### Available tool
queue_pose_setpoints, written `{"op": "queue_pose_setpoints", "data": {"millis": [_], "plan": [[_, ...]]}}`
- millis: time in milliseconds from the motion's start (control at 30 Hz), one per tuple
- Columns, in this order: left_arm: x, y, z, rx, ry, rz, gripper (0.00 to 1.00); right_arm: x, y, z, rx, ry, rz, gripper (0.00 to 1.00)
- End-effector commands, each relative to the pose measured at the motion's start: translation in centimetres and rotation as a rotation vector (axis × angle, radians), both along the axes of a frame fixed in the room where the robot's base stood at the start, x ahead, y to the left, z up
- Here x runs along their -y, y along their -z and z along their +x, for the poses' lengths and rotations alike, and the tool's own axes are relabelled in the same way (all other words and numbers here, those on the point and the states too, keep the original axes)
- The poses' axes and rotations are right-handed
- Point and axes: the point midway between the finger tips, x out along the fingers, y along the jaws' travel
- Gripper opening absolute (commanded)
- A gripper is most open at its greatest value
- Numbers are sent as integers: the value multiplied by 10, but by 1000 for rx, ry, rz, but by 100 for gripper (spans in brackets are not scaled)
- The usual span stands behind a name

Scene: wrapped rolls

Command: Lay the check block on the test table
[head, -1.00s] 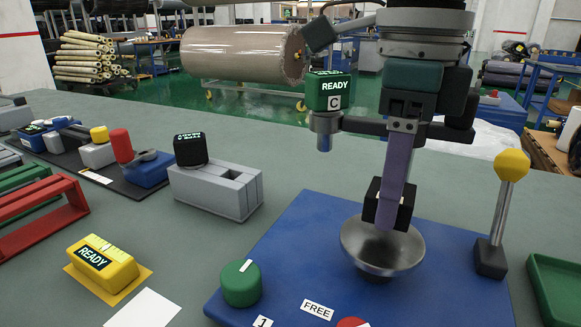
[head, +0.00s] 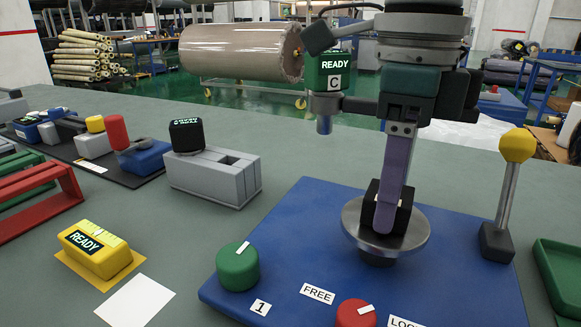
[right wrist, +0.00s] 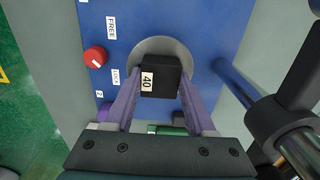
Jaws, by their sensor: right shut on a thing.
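My right gripper (head: 388,218) points down with its purple fingers shut on a black check block (head: 402,214). In the right wrist view the block (right wrist: 152,66) sits between both fingertips and bears a white label reading 40. The test table, a round grey metal plate (head: 417,236) on a blue base (head: 320,228), is right under the block; in the right wrist view the plate (right wrist: 160,43) shows around the block's far side. The block looks at or just above the plate; I cannot tell whether they touch. My left gripper is not in view.
On the base are a green knob (head: 238,268), a red knob (head: 356,313) and a yellow-topped lever (head: 508,180). A green tray (head: 560,270) lies at right. At left are a yellow READY device (head: 95,252), a grey slotted block (head: 215,178) and a red frame (head: 40,205).

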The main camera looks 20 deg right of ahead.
Motion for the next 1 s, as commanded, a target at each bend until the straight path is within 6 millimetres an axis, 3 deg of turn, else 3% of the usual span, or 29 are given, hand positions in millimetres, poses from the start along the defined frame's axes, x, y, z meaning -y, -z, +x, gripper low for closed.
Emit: {"op": "queue_pose_setpoints", "data": {"millis": [167, 200, 467, 767, 1000], "plan": [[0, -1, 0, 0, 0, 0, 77, 0, -1, 0, 0, 0, 0, 0], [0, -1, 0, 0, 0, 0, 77, 0, -1, 0, 0, 0, 0, 60], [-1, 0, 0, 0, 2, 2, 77, 0, -1, 0, 0, 0, 0, 89], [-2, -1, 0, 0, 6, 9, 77, 0, -3, 0, 1, 0, 1, 90], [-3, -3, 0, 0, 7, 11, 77, 0, -41, 1, 5, 0, 0, 90]]}}
